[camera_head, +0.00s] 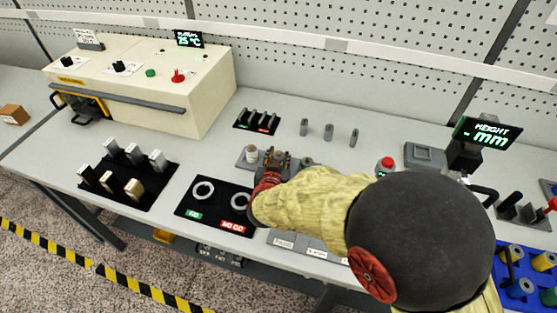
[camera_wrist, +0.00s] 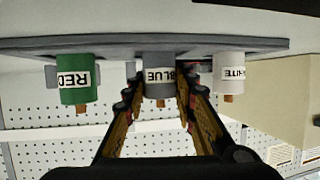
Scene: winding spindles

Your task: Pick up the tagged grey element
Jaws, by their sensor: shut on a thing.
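The tagged grey element (camera_wrist: 158,89) is a short grey cylinder with a white label reading BLUE and a small brown stub. In the wrist view it stands on a grey plate (camera_wrist: 110,45) between a green element (camera_wrist: 72,80) labelled RED and a white element (camera_wrist: 229,73) whose label is partly cut off. My gripper (camera_wrist: 156,84) has one finger on each side of the grey element and is shut on it. The element still appears to be at the plate. In the head view my gripper (camera_head: 276,162) hides it; the white element (camera_head: 252,153) and green element (camera_head: 306,162) show beside it.
A black GO / NO GO board (camera_head: 213,209) with two rings lies in front of my gripper. Three grey pins (camera_head: 328,131) stand behind. A red button (camera_head: 387,164) and a height display (camera_head: 486,133) are to the right. A cream machine (camera_head: 150,85) stands back left.

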